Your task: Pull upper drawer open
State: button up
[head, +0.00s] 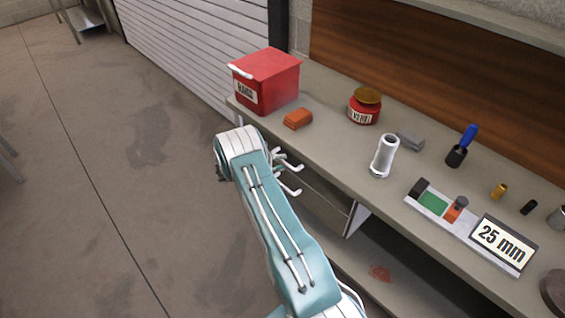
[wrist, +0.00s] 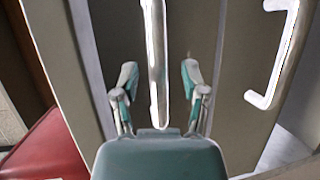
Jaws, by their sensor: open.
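Two drawers sit under the workbench, each with a pale bar handle. In the wrist view, which looks turned on its side, the upper drawer's handle (wrist: 155,60) runs between the two fingers of my gripper (wrist: 160,92). The fingers are open, one on each side of the bar, with visible gaps. The upper drawer front (wrist: 115,35) lies behind it. The lower drawer's handle (wrist: 282,55) is to the right, clear of the fingers. In the head view the upper handle (head: 287,159) and lower handle (head: 289,183) show beside my arm; my fingers are hidden there.
The workbench (head: 335,135) carries a red box (head: 280,80), an orange block (head: 298,118), a red jar (head: 364,108), a white cylinder (head: 384,157) and a "25 mm" sign (head: 502,243). The floor (head: 110,180) left of my arm is clear.

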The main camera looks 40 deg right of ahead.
jog(key=shift+s+d+f, duration=0.1)
jog(key=shift+s+d, duration=0.05)
jog(key=shift+d, duration=0.25)
grip_shut()
jog(key=shift+a, duration=0.2)
jog(key=s+a, duration=0.2)
jog(key=a, duration=2.3)
jog(key=shift+f, duration=0.15)
jog(key=shift+s, duration=0.1)
grip_release()
